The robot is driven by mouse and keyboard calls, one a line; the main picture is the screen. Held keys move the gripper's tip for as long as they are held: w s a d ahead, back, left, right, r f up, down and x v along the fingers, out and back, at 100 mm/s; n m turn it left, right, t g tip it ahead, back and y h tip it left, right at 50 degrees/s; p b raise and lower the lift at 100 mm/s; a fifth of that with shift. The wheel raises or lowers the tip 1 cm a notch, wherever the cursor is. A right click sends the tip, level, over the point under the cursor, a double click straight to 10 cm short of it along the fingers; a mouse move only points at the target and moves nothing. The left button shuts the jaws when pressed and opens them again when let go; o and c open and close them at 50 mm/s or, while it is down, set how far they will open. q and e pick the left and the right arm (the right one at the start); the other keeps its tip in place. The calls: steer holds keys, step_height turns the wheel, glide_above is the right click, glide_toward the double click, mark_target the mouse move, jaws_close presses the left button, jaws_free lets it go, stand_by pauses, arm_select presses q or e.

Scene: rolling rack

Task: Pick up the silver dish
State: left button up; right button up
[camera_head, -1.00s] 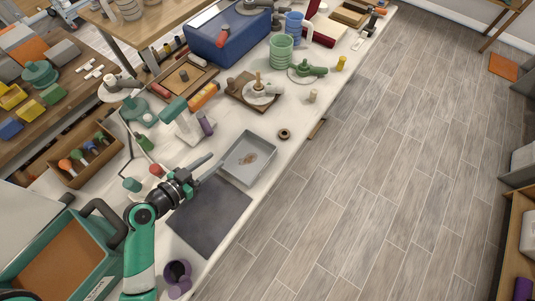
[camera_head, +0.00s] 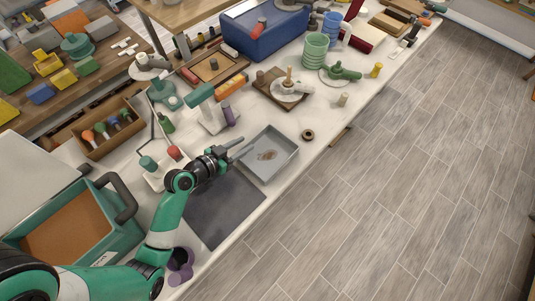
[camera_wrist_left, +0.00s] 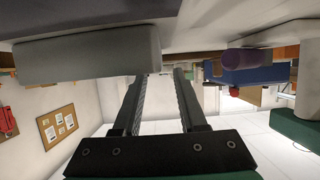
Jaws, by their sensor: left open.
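The silver dish (camera_head: 281,147) is a shallow grey rectangular tray with a brown patch on its floor, lying on the white bench near its front edge. I cannot tell whether the fingers touch or straddle the rim. In the left wrist view, the two dark fingers (camera_wrist_left: 160,85) are apart with nothing between them. A grey slab (camera_wrist_left: 90,57) at upper left there appears to be the dish's side. The right gripper is not in view.
A dark mat (camera_head: 222,207) lies just below-left of the dish. A small brown ring (camera_head: 308,135) lies to the right. Open floor lies beyond the bench edge.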

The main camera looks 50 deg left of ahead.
arm_select(q)
steer(key=x, duration=0.3)
steer(key=shift+s, duration=0.1)
steer(key=shift+c, duration=0.2)
jaws_close()
steer(key=shift+r, duration=0.15)
stand_by(0.9)
